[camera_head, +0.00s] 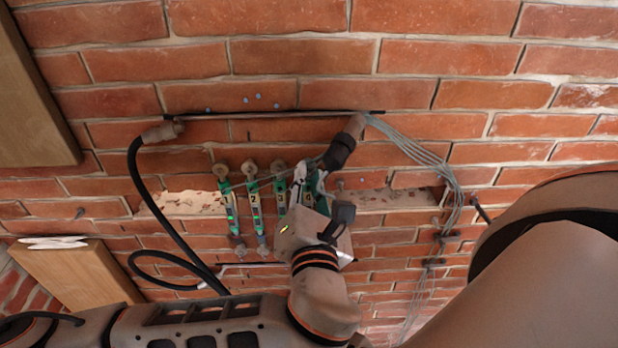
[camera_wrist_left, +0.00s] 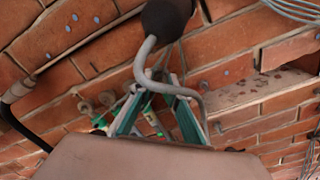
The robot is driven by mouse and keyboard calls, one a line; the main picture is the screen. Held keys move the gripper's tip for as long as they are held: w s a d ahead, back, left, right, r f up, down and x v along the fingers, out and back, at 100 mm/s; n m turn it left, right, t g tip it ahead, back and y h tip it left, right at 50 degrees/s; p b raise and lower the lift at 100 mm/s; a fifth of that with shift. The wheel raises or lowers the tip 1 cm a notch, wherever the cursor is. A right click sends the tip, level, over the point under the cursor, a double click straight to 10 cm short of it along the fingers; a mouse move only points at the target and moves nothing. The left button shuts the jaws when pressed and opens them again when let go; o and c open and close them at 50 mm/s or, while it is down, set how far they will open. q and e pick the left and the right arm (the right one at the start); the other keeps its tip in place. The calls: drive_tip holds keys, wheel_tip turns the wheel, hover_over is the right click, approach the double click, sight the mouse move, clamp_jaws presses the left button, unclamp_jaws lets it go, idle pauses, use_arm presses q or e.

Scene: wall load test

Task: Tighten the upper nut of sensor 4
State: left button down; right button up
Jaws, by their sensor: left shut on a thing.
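Several green numbered sensors hang in a row on the brick wall, each between an upper and a lower nut. Sensor 2 (camera_head: 255,205) shows clearly. Sensor 4 (camera_head: 309,190), at the right end, is largely covered by my left gripper (camera_head: 311,172). This gripper is shut on a thin grey metal tool close to the upper part of sensor 4. In the left wrist view, the bent grey tool (camera_wrist_left: 175,88) shows between the fingers, below a dark round cap (camera_wrist_left: 167,18). Whether the tool touches the upper nut is hidden. My right gripper is out of view.
A slot in the wall above the sensors has a fitting with a black hose (camera_head: 137,175) at the left and a dark-capped fitting (camera_head: 340,150) close to my left gripper. Grey cables (camera_head: 430,160) hang at the right. Wooden boards (camera_head: 75,275) stand at the left.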

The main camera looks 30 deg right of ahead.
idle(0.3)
use_arm(q)
drive_tip(key=c, duration=1.9)
unclamp_jaws()
drive_tip(key=v, duration=1.2)
drive_tip(key=shift+s, duration=0.1)
